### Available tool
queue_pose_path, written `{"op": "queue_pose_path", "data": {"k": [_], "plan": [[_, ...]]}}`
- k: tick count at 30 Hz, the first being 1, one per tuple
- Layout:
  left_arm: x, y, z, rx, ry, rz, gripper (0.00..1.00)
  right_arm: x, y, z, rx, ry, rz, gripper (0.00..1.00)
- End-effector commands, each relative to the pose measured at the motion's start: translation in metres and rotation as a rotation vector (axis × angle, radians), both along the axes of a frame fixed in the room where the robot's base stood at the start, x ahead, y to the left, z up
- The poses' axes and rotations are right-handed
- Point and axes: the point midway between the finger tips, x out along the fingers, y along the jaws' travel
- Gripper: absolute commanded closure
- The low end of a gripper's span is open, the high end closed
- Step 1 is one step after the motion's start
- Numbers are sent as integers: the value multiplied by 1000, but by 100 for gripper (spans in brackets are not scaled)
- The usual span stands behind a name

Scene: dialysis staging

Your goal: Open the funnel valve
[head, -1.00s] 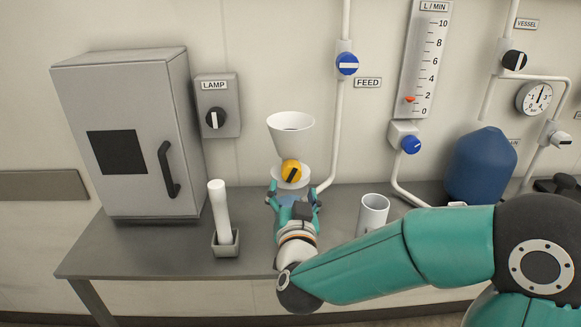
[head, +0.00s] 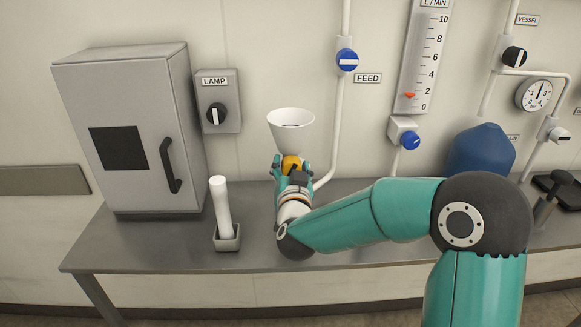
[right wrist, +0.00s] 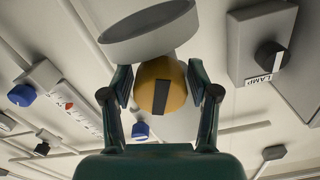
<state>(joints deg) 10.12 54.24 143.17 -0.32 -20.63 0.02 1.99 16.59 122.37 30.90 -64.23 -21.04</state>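The white funnel (head: 291,130) is fixed at the wall above the bench; its pale round rim or base (right wrist: 150,32) shows from below in the right wrist view. The funnel valve is a yellow-orange round knob (head: 292,163) with a dark bar across it; in the right wrist view the knob (right wrist: 161,84) has its bar running almost vertically. My right gripper (head: 291,170) is at the knob, with one finger on each side. My left gripper is not in view.
A grey cabinet (head: 130,140) and lamp switch (head: 216,114) are to the left. A white cylinder in a small holder (head: 227,238) stands near my right gripper. The feed valve (head: 347,60), flow gauge (head: 423,60) and blue vessel (head: 479,152) are to the right. The bench front (head: 150,255) is clear.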

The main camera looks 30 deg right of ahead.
Motion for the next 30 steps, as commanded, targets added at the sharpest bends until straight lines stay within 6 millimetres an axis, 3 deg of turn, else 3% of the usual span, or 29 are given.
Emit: {"op": "queue_pose_path", "data": {"k": [1,7,13,24,30], "plan": [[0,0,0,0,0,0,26,0,0,0,0,0,0,54],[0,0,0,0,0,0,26,0,0,0,0,0,0,86],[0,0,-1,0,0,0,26,0,0,0,-55,34,0,86],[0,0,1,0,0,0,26,0,0,1,-370,227,0,86],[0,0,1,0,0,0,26,0,0,1,-392,240,1,86]]}}
